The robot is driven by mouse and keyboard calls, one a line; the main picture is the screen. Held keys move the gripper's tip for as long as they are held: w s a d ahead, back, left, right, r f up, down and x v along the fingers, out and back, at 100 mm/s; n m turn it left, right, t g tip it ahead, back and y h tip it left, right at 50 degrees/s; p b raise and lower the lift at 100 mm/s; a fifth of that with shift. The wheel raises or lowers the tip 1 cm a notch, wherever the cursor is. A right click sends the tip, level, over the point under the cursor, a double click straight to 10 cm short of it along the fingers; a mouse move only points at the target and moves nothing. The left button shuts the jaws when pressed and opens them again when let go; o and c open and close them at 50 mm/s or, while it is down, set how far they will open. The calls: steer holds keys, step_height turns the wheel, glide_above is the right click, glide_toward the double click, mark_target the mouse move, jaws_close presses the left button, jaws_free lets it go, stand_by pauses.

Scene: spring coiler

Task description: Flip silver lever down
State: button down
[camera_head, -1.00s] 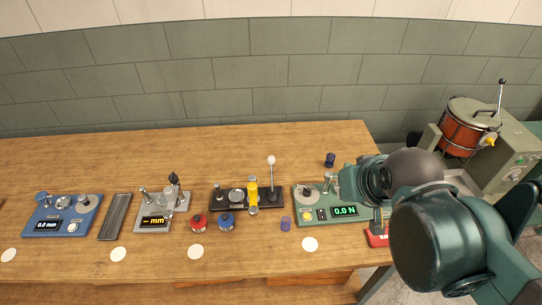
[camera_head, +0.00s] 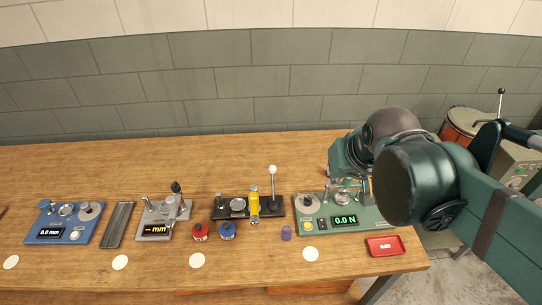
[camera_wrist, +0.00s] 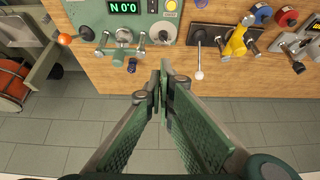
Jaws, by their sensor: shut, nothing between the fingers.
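A green force tester (camera_head: 345,221) with a "0.0 N" display stands at the right of the bench; it also shows at the top of the wrist view (camera_wrist: 125,10). I cannot tell which lever is meant. My gripper (camera_wrist: 165,82) is shut and empty, apart from both levers. My arm hides it in the head view.
The black base (camera_head: 232,207) also carries a yellow part (camera_head: 254,206). A red tray (camera_head: 385,246) lies near the bench's right front corner. A dark blue cylinder (camera_wrist: 132,65) stands near the tester. A machine with a red drum (camera_wrist: 12,82) stands off the bench.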

steer(key=w+a+f+n+g+p, duration=0.1)
steer(key=w+a+g+p, duration=0.3)
steer(key=w, duration=0.7)
steer(key=w+a+f+p, duration=0.1)
steer(key=w+a, duration=0.5)
steer(key=w, duration=0.6)
steer(key=w+a+f+g+p, duration=0.2)
steer(key=w+a+f, duration=0.3)
steer(key=w+f, duration=0.1)
steer(key=shift+w+f+n, duration=0.2)
steer(key=shift+w+n, duration=0.1)
steer(key=shift+w, duration=0.05)
steer(key=shift+a+f, duration=0.1)
stand_by(0.4)
steer(key=s+f+p, duration=0.1)
steer(key=s+f, duration=0.2)
steer(key=f, duration=0.5)
steer(key=shift+s+f, duration=0.25)
steer(key=shift+s, duration=0.1)
stand_by(0.5)
